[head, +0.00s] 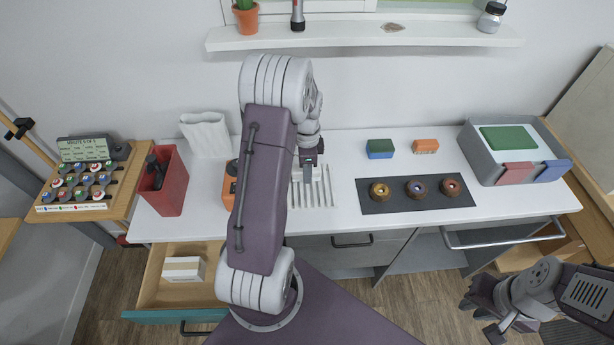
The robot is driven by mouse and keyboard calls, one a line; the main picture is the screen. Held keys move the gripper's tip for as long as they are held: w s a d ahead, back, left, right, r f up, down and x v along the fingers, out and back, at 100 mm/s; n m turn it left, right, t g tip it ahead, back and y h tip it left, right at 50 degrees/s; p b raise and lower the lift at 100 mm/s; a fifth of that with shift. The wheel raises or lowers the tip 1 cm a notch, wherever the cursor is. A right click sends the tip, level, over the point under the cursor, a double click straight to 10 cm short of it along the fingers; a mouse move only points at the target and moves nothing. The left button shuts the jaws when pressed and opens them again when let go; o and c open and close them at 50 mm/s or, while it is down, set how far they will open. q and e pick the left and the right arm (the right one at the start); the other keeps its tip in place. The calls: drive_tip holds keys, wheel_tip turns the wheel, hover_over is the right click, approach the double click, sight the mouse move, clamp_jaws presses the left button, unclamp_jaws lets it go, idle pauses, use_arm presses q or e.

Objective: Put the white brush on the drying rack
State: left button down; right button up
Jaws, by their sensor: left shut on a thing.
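The drying rack (325,194) is a white slatted rack on the white counter, left of the middle. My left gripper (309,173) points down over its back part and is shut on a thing. I take this for the white brush, but the gripper and arm hide nearly all of it. I cannot tell whether it touches the rack. My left arm also covers the rack's left part. My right gripper (482,317) is low at the right, in front of the counter, with its fingers apart and empty.
A red bin (173,187) and an orange object (229,185) stand left of the rack. A dark mat (388,204) with three rings, a blue-green block (380,149), an orange block (425,146) and a grey bin (480,162) are to the right. A drawer (153,277) is open below.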

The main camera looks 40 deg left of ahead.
use_arm(q)
drive_tip(key=shift+s, duration=0.15)
wheel_tip(320, 180, down, 4)
drive_tip(key=shift+r, duration=0.15)
drive_tip(key=shift+f, duration=0.2)
drive_tip(key=c, duration=1.2)
unclamp_jaws()
drive_tip(key=shift+c, duration=0.2)
drive_tip(key=o, duration=0.3)
drive_tip(key=shift+f, duration=0.1)
